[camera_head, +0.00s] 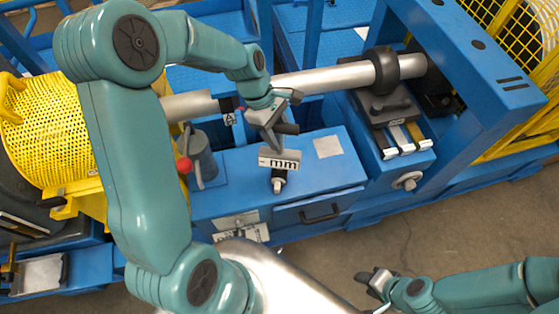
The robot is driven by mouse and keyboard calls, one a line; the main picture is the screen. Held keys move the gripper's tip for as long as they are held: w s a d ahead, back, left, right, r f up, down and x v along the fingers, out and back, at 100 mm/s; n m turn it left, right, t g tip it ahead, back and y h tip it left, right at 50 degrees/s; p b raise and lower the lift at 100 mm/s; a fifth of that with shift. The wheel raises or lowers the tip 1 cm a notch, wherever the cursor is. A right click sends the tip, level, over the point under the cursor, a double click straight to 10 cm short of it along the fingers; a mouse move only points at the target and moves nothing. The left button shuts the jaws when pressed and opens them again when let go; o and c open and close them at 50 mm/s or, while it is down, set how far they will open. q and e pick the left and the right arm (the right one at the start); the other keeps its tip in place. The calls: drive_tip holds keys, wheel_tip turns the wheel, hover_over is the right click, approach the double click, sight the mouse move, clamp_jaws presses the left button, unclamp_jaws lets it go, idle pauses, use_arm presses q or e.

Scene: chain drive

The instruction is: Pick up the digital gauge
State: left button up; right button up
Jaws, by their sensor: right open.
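The digital gauge (280,160) is a small block with a pale face marked "mm", over the blue machine top near the middle of the view. A dark and silver stem end shows just below it. My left gripper (272,132) is directly above the gauge, its fingers reaching down to the gauge's top edge. I cannot tell whether the fingers are closed on it or only close to it. My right gripper (372,281) is open and empty, low over the floor at the bottom right, well away from the gauge.
A grey lever unit with a red knob (184,165) stands left of the gauge. A metal shaft (325,78) runs behind it into a dark clamp block (383,103) on the right. A pale square plate (327,147) lies on the blue top. Bare floor (470,215) is at the lower right.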

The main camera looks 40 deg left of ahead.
use_arm(q)
drive_tip(key=shift+f, duration=0.1)
clamp_jaws()
drive_tip(key=shift+w, duration=0.1)
idle(0.8)
